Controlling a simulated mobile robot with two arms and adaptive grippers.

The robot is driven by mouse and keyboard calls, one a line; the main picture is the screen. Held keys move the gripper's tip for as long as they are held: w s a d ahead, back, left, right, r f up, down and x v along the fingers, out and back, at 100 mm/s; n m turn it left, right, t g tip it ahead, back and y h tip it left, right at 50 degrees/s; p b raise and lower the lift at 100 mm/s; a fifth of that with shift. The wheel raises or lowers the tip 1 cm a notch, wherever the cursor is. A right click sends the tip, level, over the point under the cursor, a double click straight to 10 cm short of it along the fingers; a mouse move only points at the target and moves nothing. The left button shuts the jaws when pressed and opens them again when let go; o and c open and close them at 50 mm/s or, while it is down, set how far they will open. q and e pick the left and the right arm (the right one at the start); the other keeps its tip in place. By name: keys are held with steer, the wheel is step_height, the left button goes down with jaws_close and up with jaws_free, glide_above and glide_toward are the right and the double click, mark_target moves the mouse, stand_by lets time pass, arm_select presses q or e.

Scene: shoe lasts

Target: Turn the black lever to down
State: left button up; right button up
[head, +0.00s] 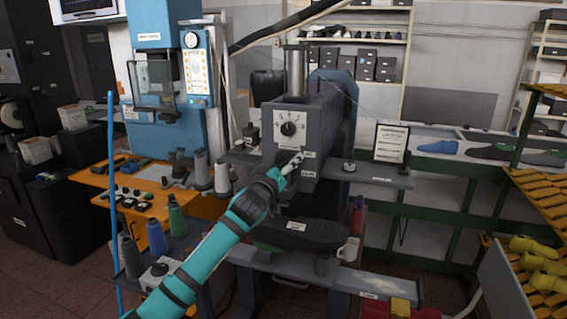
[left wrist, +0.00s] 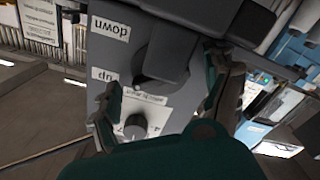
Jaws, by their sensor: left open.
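The black lever (left wrist: 160,62) is on the front of a grey machine (head: 335,115). In the left wrist view, which is turned upside down, its end lies nearer the label reading up (left wrist: 104,76) than the label reading down (left wrist: 109,28). My left gripper (head: 293,163) is at the machine's front panel, below the dial, and hides the lever in the head view. In the left wrist view the fingers of my left gripper (left wrist: 160,90) are spread on either side of the lever's end, with nothing held. I cannot tell whether they touch it.
A dial plate (head: 289,129) with a dark knob is above my gripper. A bench with thread spools (head: 157,237) stands at the left, and a white mug (head: 349,249) is below the machine. Shelves with boxes (head: 362,65) are behind.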

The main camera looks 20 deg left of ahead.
arm_select(q)
steer(key=shift+w, duration=0.2)
steer(key=c, duration=1.2)
